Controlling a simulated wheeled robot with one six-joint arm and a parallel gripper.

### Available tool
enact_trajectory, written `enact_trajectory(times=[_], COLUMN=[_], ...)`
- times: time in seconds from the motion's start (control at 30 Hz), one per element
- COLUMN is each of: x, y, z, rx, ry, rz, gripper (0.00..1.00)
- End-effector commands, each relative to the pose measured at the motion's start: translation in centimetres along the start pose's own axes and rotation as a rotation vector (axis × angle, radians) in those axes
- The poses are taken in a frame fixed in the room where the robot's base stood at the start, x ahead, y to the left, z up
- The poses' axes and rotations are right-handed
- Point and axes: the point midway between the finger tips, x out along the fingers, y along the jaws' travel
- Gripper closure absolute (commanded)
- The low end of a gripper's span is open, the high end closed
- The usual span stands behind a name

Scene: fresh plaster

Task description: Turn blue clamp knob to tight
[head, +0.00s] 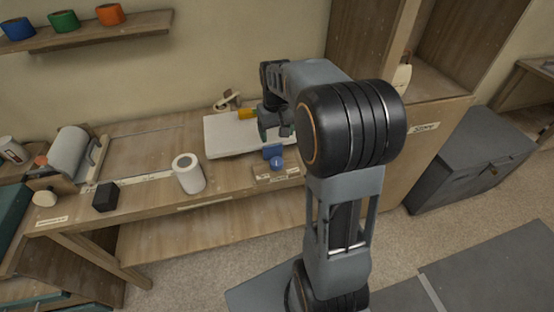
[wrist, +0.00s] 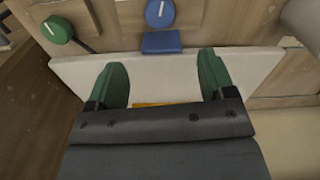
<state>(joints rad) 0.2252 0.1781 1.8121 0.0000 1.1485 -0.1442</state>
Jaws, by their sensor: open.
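The blue clamp knob (head: 277,163) sits at the front edge of the workbench, beside a small blue block (head: 272,151). In the wrist view the knob (wrist: 160,12) is at the top edge, partly cut off, with a white pointer line running nearly up the picture. The blue block (wrist: 160,42) lies between the knob and a white board (wrist: 75,72). My gripper (wrist: 163,64) is open, its two green-padded fingers apart over the board with nothing gripped. In the head view my gripper (head: 275,124) is above the board, behind the knob and apart from it.
A green knob (wrist: 57,29) is left of the blue one in the wrist view. A yellow-orange piece (head: 247,114) is on the board. A white cylinder (head: 188,174) and black block (head: 105,197) stand on the bench to the left. A grey chest (head: 463,155) is at right.

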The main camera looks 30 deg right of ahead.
Motion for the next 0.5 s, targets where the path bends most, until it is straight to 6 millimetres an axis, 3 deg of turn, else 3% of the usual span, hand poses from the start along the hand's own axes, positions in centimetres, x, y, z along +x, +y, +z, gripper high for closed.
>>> enact_trajectory(times=[0.5], x=[9.2], y=[0.1], z=[-0.1], rx=[0.000], ry=[-0.008], rz=[-0.001], gripper=[0.24])
